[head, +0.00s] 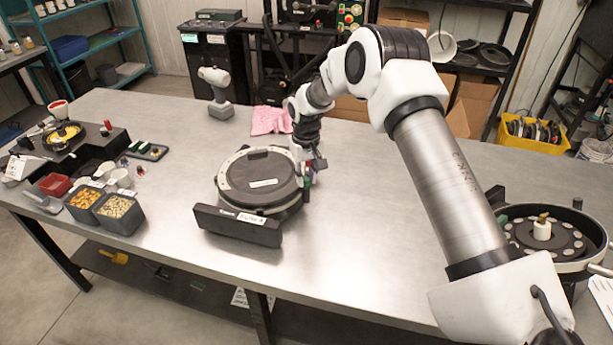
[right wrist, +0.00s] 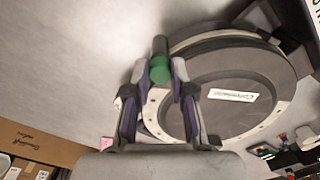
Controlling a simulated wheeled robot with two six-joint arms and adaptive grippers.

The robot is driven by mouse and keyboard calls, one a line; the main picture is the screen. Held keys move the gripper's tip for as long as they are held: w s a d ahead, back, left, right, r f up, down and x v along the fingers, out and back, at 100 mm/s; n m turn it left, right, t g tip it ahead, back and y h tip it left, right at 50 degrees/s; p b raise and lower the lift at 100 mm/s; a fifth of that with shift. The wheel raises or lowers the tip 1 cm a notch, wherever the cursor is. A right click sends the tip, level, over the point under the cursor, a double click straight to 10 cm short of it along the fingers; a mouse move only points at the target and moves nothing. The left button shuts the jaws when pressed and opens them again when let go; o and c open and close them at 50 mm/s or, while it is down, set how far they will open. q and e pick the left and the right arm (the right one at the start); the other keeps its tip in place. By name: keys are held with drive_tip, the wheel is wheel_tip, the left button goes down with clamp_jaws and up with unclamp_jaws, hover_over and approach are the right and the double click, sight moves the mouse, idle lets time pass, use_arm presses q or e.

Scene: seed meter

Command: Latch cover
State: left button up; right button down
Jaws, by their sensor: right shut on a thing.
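The seed meter (head: 222,185) stands on the metal bench, with its round dark cover (head: 258,172) lying flat on top. The labelled cover also fills the right half of the right wrist view (right wrist: 240,75). My right gripper (head: 310,168) is at the right edge of the meter. In the right wrist view its two fingers (right wrist: 160,75) are closed around a green-ended latch knob (right wrist: 160,64) at the cover's pale rim. The exact latch position cannot be told. My left gripper is not in view.
A dark labelled bar (head: 237,226) stands in front of the meter. Seed bins (head: 119,213) and small parts are at the left. Another open round unit (head: 545,235) is at the right. Bench between is clear.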

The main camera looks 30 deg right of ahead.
sight(305, 178)
drive_tip(key=n, duration=0.4)
drive_tip(key=shift+s+f, duration=0.1)
drive_tip(key=shift+f, duration=0.1)
drive_tip(key=shift+n, duration=1.9)
drive_tip(key=shift+n+b, duration=0.3)
drive_tip(key=c, duration=1)
unclamp_jaws()
drive_tip(key=shift+w, duration=0.3)
wheel_tip(305, 178, up, 12)
drive_tip(key=shift+f, duration=0.1)
